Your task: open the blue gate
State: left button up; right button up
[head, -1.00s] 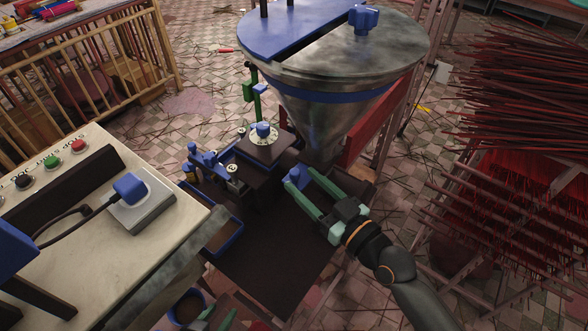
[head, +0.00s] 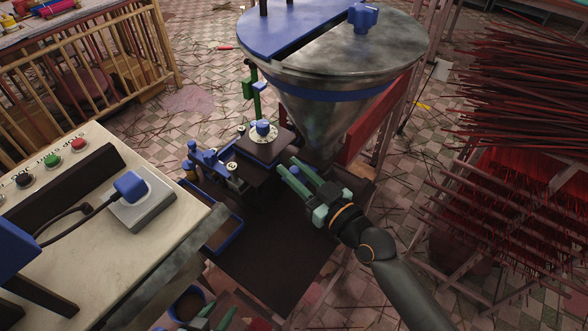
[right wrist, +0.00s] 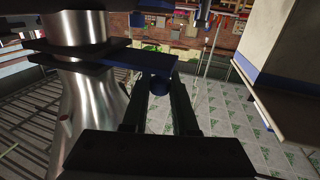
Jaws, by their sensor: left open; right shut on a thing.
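In the head view only a bit of blue, the gate's handle (head: 295,171), shows between the fingers. My right gripper (head: 289,171) is shut on this handle below the hopper cone; its fingers also show in the right wrist view (right wrist: 158,90). My left gripper (head: 212,318) is open and empty at the bottom edge of the head view, partly cut off.
The metal hopper (head: 330,75) with a blue half lid stands above the gate. A blue-edged tray (head: 222,236) and a dark machine bed (head: 265,265) lie below. A control panel (head: 60,190) with buttons is at left. Racks of red sticks (head: 510,180) stand at right.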

grip_shut()
dwell(0.8)
